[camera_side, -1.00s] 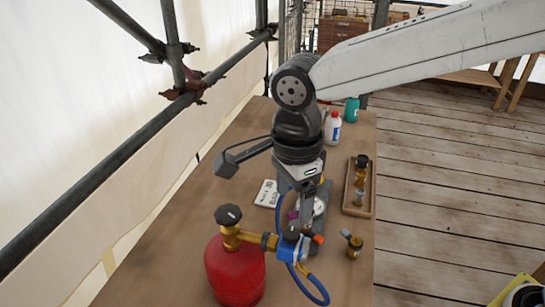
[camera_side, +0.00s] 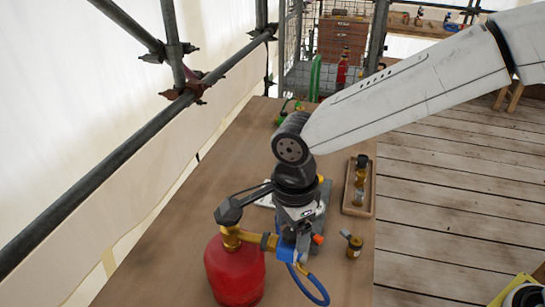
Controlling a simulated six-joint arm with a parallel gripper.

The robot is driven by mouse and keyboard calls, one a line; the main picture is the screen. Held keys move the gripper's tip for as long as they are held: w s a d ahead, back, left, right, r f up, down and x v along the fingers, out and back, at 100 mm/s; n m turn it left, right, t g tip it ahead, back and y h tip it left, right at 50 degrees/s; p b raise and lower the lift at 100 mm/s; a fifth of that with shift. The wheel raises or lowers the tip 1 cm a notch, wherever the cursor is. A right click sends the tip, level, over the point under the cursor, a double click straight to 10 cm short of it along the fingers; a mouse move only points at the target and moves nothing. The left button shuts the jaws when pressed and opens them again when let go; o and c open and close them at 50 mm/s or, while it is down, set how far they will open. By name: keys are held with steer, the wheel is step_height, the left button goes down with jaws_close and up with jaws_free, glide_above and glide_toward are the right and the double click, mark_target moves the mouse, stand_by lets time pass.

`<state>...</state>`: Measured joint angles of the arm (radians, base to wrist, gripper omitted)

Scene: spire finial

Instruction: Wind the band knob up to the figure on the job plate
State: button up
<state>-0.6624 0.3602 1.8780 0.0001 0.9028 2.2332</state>
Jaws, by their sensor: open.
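My gripper (camera_side: 298,236) points down over the blue regulator block (camera_side: 288,251) beside the red gas cylinder (camera_side: 236,270). The jaws are open, and they hide the dark knob on top of that block, so I cannot tell whether they touch it. A brass valve (camera_side: 249,239) joins the cylinder to the block. An orange-tipped fitting (camera_side: 318,239) sticks out to the right. A small edge of a white plate (camera_side: 264,201) shows left of my wrist; any figure on it is hidden. A gauge seen earlier is hidden by my gripper.
A blue hose (camera_side: 312,290) loops down in front of the block. A small brass piece (camera_side: 354,246) stands to the right, with a wooden tray (camera_side: 357,207) of brass fittings behind it. A green item (camera_side: 287,113) lies at the far end of the bench (camera_side: 190,240).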

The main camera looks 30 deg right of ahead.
jaws_close()
steer(key=shift+n, duration=0.4)
steer(key=n, duration=0.8)
steer(key=shift+n, duration=0.4)
steer(key=n, duration=1)
stand_by(0.3)
